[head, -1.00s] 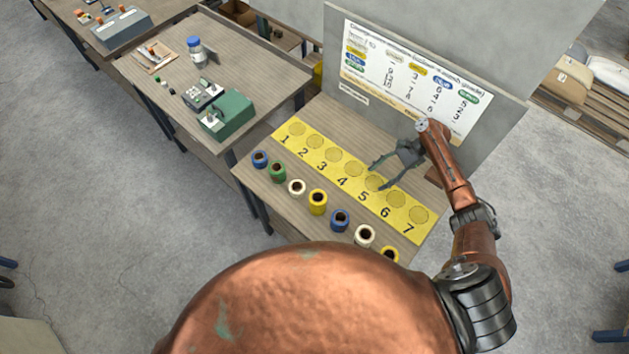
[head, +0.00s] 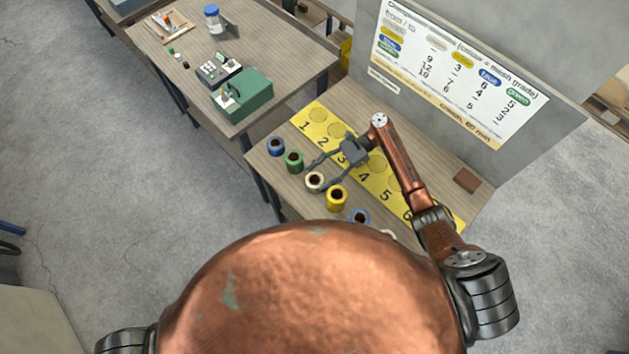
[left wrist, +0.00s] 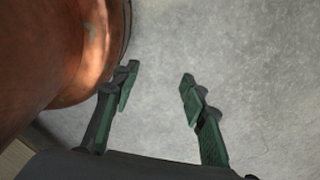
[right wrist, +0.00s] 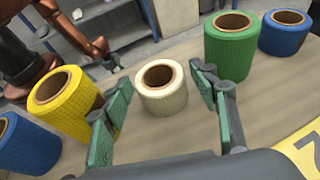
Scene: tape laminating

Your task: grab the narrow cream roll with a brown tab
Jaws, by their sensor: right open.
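A cream roll (head: 315,182) with a dark brown core stands upright on the table, between the green and yellow rolls. In the right wrist view the cream roll (right wrist: 162,98) stands between the two fingertips of my right gripper (right wrist: 160,76), which is open with a gap on both sides. I cannot make out a brown tab on it. In the head view the right gripper (head: 318,174) reaches in from the right over the number strip. A second cream roll (head: 388,233) is mostly hidden behind my body. My left gripper (left wrist: 159,78) is open and empty above bare floor.
The row also holds a blue roll (head: 276,146), a green roll (head: 294,161), a yellow roll (head: 337,198) and another blue roll (head: 359,217). A yellow numbered strip (head: 312,131) lies behind them. A printed board (head: 455,75) stands at the back. A brown block (head: 467,180) lies at right.

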